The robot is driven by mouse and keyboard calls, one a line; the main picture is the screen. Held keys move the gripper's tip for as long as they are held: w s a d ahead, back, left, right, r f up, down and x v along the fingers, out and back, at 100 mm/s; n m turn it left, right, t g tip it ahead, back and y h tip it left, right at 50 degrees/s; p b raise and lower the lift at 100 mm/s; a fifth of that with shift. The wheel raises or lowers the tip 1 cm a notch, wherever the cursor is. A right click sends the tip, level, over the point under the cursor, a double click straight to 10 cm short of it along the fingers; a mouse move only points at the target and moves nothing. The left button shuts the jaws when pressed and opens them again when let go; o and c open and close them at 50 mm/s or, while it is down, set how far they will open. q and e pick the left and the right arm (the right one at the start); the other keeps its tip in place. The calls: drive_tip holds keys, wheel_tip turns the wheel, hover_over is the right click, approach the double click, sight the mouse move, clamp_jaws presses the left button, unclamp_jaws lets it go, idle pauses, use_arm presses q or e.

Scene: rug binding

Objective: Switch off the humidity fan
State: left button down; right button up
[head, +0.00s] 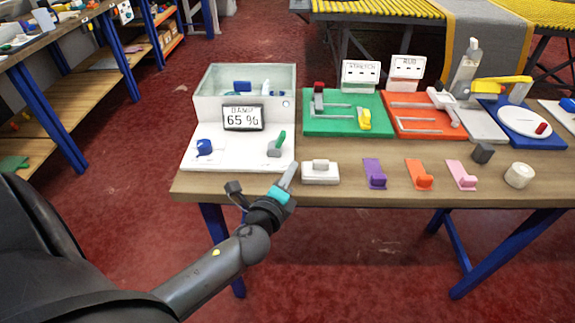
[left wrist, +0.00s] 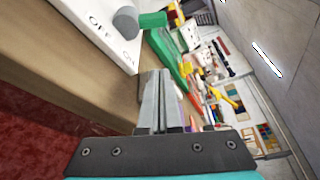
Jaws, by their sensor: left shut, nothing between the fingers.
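The humidity unit is a white base (head: 232,158) with a clear-walled box (head: 213,104) behind it, at the left end of the table. Its display (head: 243,117) reads "DAMP 65 %". A switch lever with a green handle (head: 280,141) stands at the base's right side, tilted up. In the left wrist view the green handle (left wrist: 153,19) shows beside a grey pivot (left wrist: 125,20), near the labels OFF and ON. I cannot tell which label it points to. My left gripper (head: 290,170) is shut and empty, in front of the lever and apart from it. My right gripper is out of view.
A blue knob (head: 204,146) sits on the base's left side. Right of my gripper lie a white block (head: 320,173) and purple, orange and pink pieces (head: 375,174). Green and orange boards (head: 348,128) lie behind. The table's front edge is near my gripper.

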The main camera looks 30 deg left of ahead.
sight(279, 142)
use_arm(q)
drive_tip(key=b+x, duration=0.1)
drive_tip(key=x, duration=0.7)
drive_tip(key=shift+w+f, duration=0.1)
drive_tip(key=shift+w, duration=0.05)
drive_tip(key=a, duration=0.1)
drive_tip(key=s+a+r, duration=0.1)
drive_tip(key=shift+s+a+r+p, duration=0.2)
drive_tip(key=shift+a+p, duration=0.1)
drive_tip(key=shift+p, duration=0.05)
drive_tip(key=shift+s+a+r, duration=0.15)
drive_tip(key=shift+s+a, duration=0.05)
drive_tip(key=shift+a, duration=0.1)
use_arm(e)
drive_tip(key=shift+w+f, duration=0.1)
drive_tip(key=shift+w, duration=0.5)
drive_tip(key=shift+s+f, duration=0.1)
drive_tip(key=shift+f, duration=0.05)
use_arm(q)
drive_tip(key=shift+a+n+b, duration=0.1)
drive_tip(key=shift+n+b, duration=0.2)
drive_tip(key=shift+b, duration=0.05)
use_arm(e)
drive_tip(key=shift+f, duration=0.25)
